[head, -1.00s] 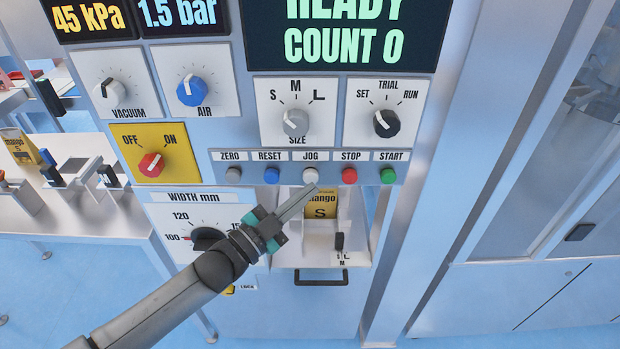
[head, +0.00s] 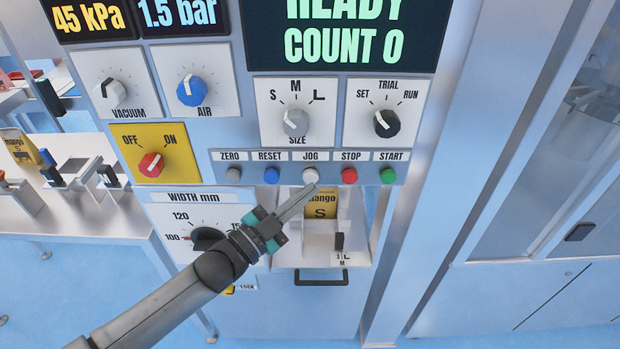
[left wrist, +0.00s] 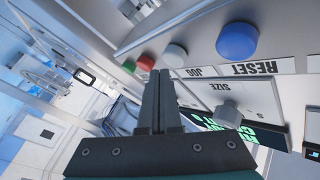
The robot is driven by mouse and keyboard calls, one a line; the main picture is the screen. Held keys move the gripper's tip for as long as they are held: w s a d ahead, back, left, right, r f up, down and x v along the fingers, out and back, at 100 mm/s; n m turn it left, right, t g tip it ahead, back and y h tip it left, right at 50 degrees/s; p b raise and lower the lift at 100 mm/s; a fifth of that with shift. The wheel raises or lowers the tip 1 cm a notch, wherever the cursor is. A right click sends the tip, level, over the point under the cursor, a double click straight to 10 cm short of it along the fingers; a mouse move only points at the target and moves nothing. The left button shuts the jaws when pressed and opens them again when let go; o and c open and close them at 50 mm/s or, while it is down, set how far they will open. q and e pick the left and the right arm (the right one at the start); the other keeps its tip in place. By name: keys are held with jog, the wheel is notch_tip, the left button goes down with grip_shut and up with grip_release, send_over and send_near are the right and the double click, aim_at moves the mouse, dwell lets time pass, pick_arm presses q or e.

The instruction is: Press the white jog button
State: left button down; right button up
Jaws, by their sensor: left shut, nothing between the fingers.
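The white jog button (head: 310,176) sits under the JOG label in the row of buttons on the panel, between the blue reset button (head: 272,175) and the red stop button (head: 349,176). It also shows in the left wrist view (left wrist: 174,55), just beyond the fingertips. My left gripper (head: 314,187) is shut and empty. Its fingertips overlap the lower edge of the jog button in the head view. I cannot tell whether they touch it. My right gripper is not in view.
A grey zero button (head: 233,174) and a green start button (head: 387,176) end the row. Size (head: 296,123) and trial (head: 387,123) knobs are above. A yellow mango pouch (head: 320,204) stands in the bay below. The display (head: 345,35) reads READY, COUNT 0.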

pick_arm(q)
jog(key=shift+w, duration=0.15)
jog(key=shift+w+b, duration=0.3)
jog(key=shift+w, duration=0.25)
dwell(0.7)
jog(key=shift+s, duration=0.1)
jog(key=shift+s+p, duration=0.35)
jog(key=shift+s, duration=0.35)
jog(key=s+p, duration=0.3)
jog(key=s, duration=0.2)
jog(key=shift+s, duration=0.4)
